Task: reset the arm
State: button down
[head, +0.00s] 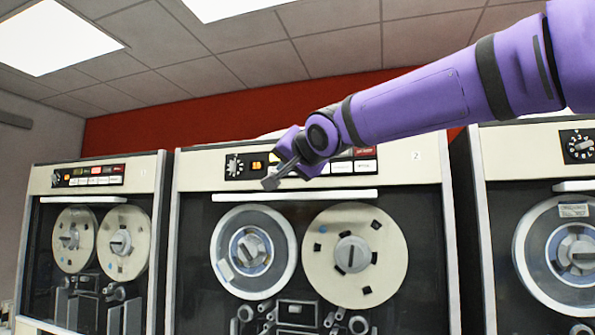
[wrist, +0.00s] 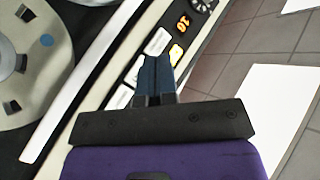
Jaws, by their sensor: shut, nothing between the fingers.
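My purple arm (head: 420,98) reaches in from the upper right in the head view. My gripper (head: 270,182) is at its end, in front of the control panel of the middle tape cabinet. In the wrist view my gripper (wrist: 157,62) has its two dark fingers together with nothing between them. The arm hides part of the panel in the head view.
The middle cabinet (head: 310,196) carries two tape reels (head: 322,262). Similar cabinets stand at the left (head: 100,187) and right (head: 520,160). A red wall (head: 200,115) is behind them. Ceiling lights (head: 50,38) are overhead. Open space lies above the cabinets.

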dwell(0.3)
jog(key=s+d+f+g+h, duration=0.25)
jog(key=s+d+f, duration=0.35)
jog(key=d, duration=0.4)
jog(key=s+d+f+g+h, duration=0.1)
jog(key=s+d+f+h, duration=0.3)
jog(key=d+f, duration=0.5)
jog(key=s+d+f+n+g, duration=0.1)
jog(key=s+d+f+g, duration=0.2)
jog(key=s+f, duration=0.6)
jog(key=s+d+f+n+g, duration=0.1)
jog(key=s+d+f+g, duration=0.2)
jog(key=s+d+f, duration=0.4)
jog(key=s+f, duration=0.2)
jog(key=s, duration=0.4)
jog(key=shift+s+d+f, duration=0.15)
jog(key=shift+d+f, duration=0.1)
jog(key=shift+f, duration=0.15)
jog(key=shift+h, duration=0.25)
dwell(2.9)
